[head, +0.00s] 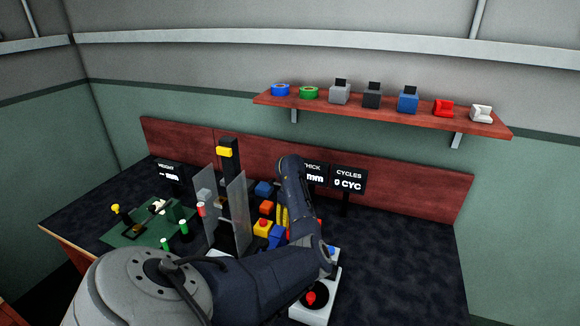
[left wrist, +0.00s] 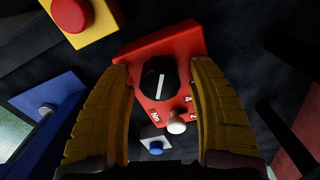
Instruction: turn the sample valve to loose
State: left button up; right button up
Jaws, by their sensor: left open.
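In the left wrist view a red box (left wrist: 160,45) carries a black round knob (left wrist: 159,78) with a white pointer line. Printed marks show around the knob, and a small white knob (left wrist: 176,124) sits near the box's lower edge. I cannot read a "loose" mark or tell whether this is the sample valve. My left gripper (left wrist: 160,68) is open, its yellow fingers on either side of the black knob with nothing visibly gripped. In the head view the left gripper (head: 282,216) is partly hidden by my arm. My right gripper is not in view.
A yellow box with a red button (head: 262,227) stands close by, with blue and orange boxes around it. Clear panels (head: 238,212) stand to the left. The dark tabletop at right (head: 405,260) is free.

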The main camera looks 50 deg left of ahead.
pick_arm(q)
jog(key=shift+c, duration=0.3)
grip_shut()
dwell(0.4)
jog(key=n, duration=0.5)
jog(key=shift+w+n, duration=0.1)
jog(key=shift+n, duration=0.3)
jog(key=n, duration=0.6)
jog(key=shift+w, duration=0.1)
jog(key=n, duration=0.6)
jog(key=shift+n, duration=0.4)
jog(key=n, duration=0.5)
jog(key=shift+a+r, duration=0.1)
jog(key=shift+a, duration=0.05)
jog(key=shift+n, duration=0.3)
